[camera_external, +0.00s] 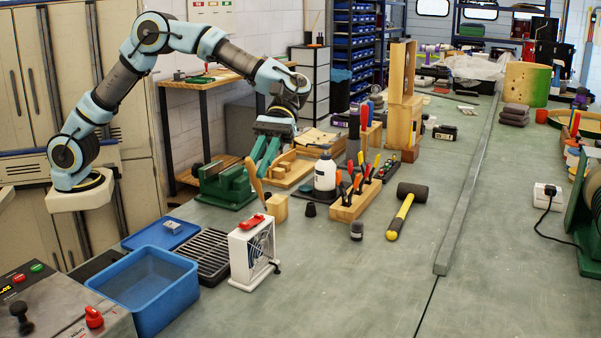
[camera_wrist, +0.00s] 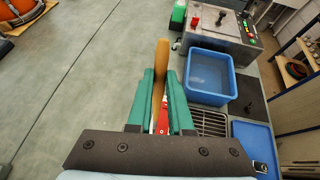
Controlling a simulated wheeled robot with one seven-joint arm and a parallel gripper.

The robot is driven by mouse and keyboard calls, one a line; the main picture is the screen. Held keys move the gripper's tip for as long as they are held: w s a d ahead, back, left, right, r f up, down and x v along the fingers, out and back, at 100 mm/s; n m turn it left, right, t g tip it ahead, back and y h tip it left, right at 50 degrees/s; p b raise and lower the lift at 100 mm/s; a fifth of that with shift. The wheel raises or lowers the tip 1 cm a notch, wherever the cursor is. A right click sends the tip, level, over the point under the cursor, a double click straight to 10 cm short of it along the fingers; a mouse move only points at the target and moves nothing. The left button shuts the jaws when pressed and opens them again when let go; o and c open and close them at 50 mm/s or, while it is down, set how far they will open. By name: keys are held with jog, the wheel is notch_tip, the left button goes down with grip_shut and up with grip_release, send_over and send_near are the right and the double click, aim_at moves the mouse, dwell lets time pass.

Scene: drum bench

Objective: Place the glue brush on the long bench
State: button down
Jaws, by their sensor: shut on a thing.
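My gripper (camera_external: 264,170) is over the near left part of the long bench (camera_external: 335,285), with its teal fingers pointing down. It is shut on the glue brush (camera_external: 254,178), whose pale wooden handle shows at the fingertips. In the wrist view the brush handle (camera_wrist: 160,65) stands out between the two teal fingers (camera_wrist: 160,88). The brush's other end is hidden or too small to make out. Whether the brush touches anything below cannot be told.
A green vise (camera_external: 228,187), a wooden block (camera_external: 276,208) and a white fan unit (camera_external: 242,260) stand close to the gripper. A blue bin (camera_external: 150,288) is at the near left. A tool block (camera_external: 352,205) and a mallet (camera_external: 408,205) lie to the right. The front middle bench is clear.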

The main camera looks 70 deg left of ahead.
jog(key=w+a+n+t+h, duration=0.55)
jog(key=w+n+t, duration=0.4)
jog(key=t, duration=0.25)
notch_tip(320, 180, down, 13)
jog(key=d+h+b, duration=0.1)
jog(key=h+b, duration=0.1)
jog(key=b, duration=0.2)
jog(key=shift+s+n, duration=0.2)
jog(key=shift+n, duration=0.15)
jog(key=shift+f+b, duration=0.6)
jog(key=shift+b, duration=0.05)
jog(key=c, duration=0.7)
grip_release()
jog(key=shift+c, duration=0.2)
